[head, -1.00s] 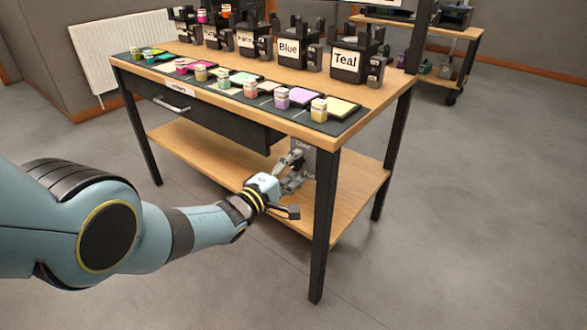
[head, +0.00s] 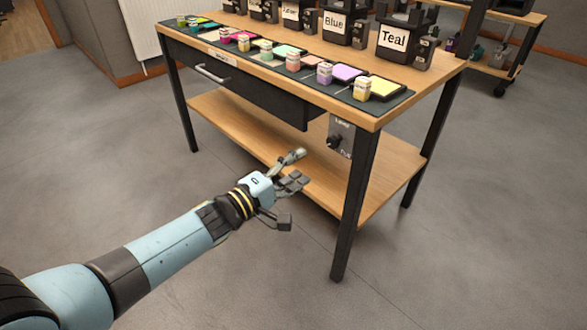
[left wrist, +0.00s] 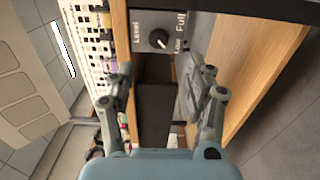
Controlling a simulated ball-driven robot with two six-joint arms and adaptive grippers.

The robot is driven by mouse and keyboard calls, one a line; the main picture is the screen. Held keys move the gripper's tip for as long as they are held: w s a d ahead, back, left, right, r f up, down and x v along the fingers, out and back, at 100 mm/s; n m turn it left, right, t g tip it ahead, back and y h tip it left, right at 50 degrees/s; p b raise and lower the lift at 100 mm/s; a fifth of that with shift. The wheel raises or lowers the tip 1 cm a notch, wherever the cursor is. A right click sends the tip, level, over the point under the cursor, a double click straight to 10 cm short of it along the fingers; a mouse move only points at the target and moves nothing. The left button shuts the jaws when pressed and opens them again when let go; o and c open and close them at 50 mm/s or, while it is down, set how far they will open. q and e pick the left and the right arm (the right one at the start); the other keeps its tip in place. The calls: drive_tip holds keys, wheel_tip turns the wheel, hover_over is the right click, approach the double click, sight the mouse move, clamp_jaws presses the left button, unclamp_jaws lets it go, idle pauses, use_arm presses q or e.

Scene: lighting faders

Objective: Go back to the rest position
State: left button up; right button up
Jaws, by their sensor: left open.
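My left gripper (head: 291,169) is open and empty in the head view, in front of the workbench below its drawer. A small grey panel with a round black knob (head: 334,141) is mounted under the bench top near the front right leg, apart from the gripper. In the left wrist view the knob (left wrist: 159,39) lies beyond the two spread fingers (left wrist: 163,92), with "Level", "Low" and "Full" printed around it. The white mark on the knob points toward the "Low" and "Full" side, but its exact setting is hard to read. My right gripper is not in view.
The workbench (head: 440,82) carries small jars and coloured pads along its front, with labelled black units such as Teal (head: 404,40) behind. A drawer (head: 240,84) and a lower shelf (head: 225,110) sit underneath. Grey floor (head: 130,180) is clear in front.

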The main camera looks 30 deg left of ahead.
use_arm(q)
drive_tip(key=shift+s+a, duration=0.15)
drive_tip(key=shift+s, duration=0.15)
drive_tip(key=s+a+f+m+g+y+p, duration=0.1)
drive_tip(key=s+a+f+g+y, duration=0.25)
drive_tip(key=s+f, duration=0.95)
drive_tip(key=s+a+f+m+g+y, duration=0.15)
drive_tip(key=s+f+g, duration=0.25)
drive_tip(key=s+f, duration=0.9)
drive_tip(key=s+a+f+m+g, duration=0.1)
drive_tip(key=s+f+m+g, duration=0.1)
drive_tip(key=s, duration=0.7)
drive_tip(key=s+f+m+g+y, duration=0.1)
drive_tip(key=s+m+g, duration=0.3)
drive_tip(key=s, duration=0.5)
drive_tip(key=s+a+f+m+g+y, duration=0.1)
drive_tip(key=s+f+m+g, duration=0.2)
drive_tip(key=s+m, duration=0.3)
drive_tip(key=s, duration=0.4)
drive_tip(key=shift+a+f, duration=0.2)
drive_tip(key=shift+a, duration=0.15)
